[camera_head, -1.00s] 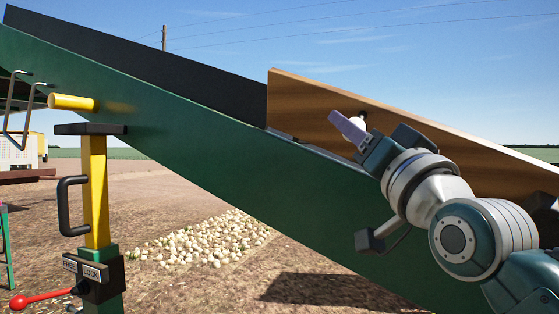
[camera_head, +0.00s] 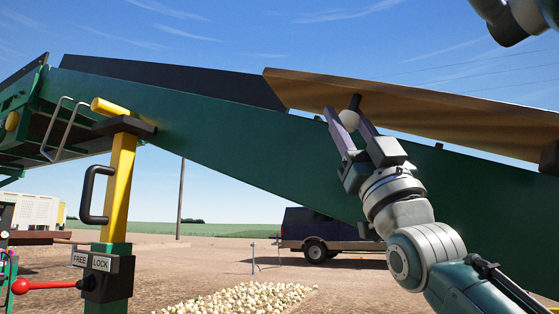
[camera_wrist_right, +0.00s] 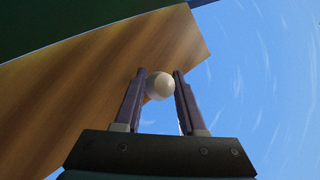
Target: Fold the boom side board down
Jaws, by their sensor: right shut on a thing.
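The wooden boom side board (camera_head: 430,108) runs along the top edge of the green boom (camera_head: 240,122) on the right. It leans outward toward me, and its brown face also fills the left of the right wrist view (camera_wrist_right: 90,85). A pale round knob (camera_head: 349,120) sits by a short black stem on the board. My right gripper (camera_head: 350,122) reaches up from below and is shut on the knob; its two purple fingers flank the knob in the right wrist view (camera_wrist_right: 160,86). My left gripper is not in view.
A yellow post (camera_head: 120,185) with a black handle, FREE/LOCK plates and a red lever (camera_head: 45,285) stands at the left. A dark board (camera_head: 170,80) edges the upper boom. Onions (camera_head: 240,298) lie on the ground; a dark vehicle (camera_head: 320,228) stands behind.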

